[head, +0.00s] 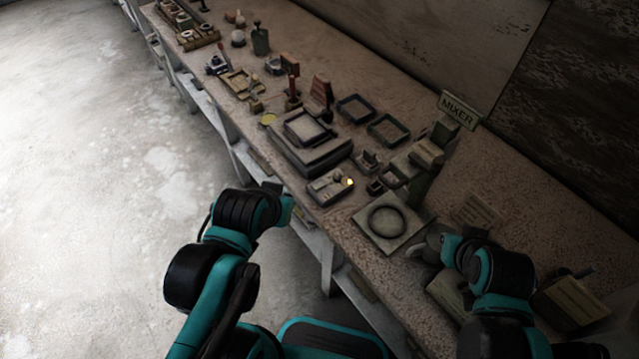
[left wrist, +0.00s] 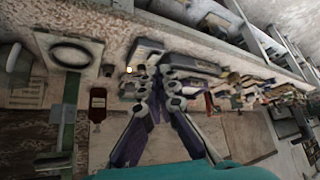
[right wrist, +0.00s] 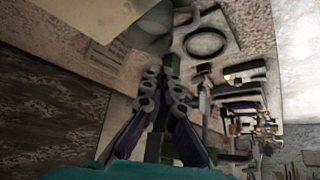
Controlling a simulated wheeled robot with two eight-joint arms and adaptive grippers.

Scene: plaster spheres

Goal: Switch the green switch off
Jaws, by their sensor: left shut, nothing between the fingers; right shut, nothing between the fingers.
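A small grey control box (head: 326,190) with a lit yellow lamp (head: 350,182) sits at the table's front edge in the head view. The lamp also shows in the left wrist view (left wrist: 129,70), just left of my left fingertips. I cannot make out a green switch or its position; parts on the box are too small and dark. My left gripper (left wrist: 160,76) is shut and empty; its fingers partly cover the area beside the box. In the head view it is barely visible beyond the wrist. My right gripper (right wrist: 166,76) is shut and empty, near a rounded grey-green bowl (right wrist: 150,36).
A plate with a dark ring (head: 362,219) lies right of the box, near the green column (head: 424,186) and the MIXER sign (head: 459,108). A stepped grey block (head: 290,150) stands left of the box. Empty dark trays (head: 389,130) lie behind. Open floor lies left.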

